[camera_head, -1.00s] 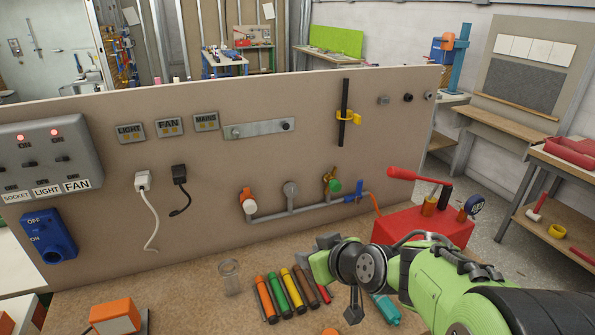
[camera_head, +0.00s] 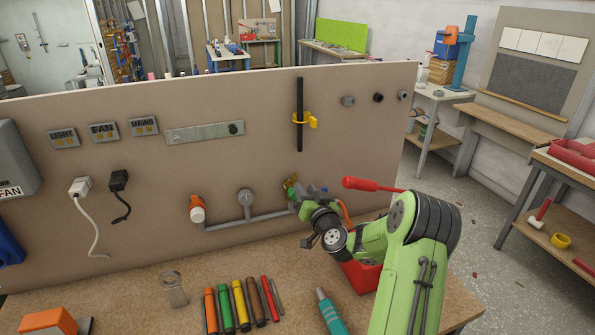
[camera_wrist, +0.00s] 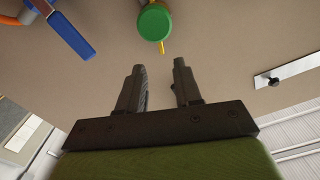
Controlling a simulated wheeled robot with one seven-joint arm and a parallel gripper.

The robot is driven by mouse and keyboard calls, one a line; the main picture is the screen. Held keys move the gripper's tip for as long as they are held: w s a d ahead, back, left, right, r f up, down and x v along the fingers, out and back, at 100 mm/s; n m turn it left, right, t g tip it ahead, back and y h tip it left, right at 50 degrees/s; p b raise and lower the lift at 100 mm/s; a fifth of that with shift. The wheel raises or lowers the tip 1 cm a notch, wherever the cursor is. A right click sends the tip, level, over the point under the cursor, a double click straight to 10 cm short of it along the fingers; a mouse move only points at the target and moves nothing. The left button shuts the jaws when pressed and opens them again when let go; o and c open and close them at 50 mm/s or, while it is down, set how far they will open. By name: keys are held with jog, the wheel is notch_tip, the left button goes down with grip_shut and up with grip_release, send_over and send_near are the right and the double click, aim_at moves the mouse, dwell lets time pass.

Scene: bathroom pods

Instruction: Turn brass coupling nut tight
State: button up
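A brass fitting (camera_head: 289,186) with a green cap stands at the right part of the grey pipe on the board, largely hidden behind my gripper in the head view. In the wrist view the green cap (camera_wrist: 154,22) is at the top centre, with a thin yellow or brass piece (camera_wrist: 161,47) below it. I cannot make out a separate coupling nut. My gripper (camera_wrist: 158,70) is open and empty, its two dark fingers apart below the green cap. In the head view my gripper (camera_head: 297,199) is close to the fitting; contact cannot be told.
A blue lever (camera_wrist: 72,36) is left of the cap in the wrist view. The grey pipe (camera_head: 240,222) also carries an orange-and-white fitting (camera_head: 197,209) and a grey one (camera_head: 245,197). A red pump handle (camera_head: 372,185) is close to my arm. Several coloured tubes (camera_head: 240,304) lie on the bench.

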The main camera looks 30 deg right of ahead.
aim_at(296, 177)
jog(key=p+x, duration=0.1)
jog(key=x, duration=0.5)
jog(key=shift+w, duration=0.25)
grip_shut()
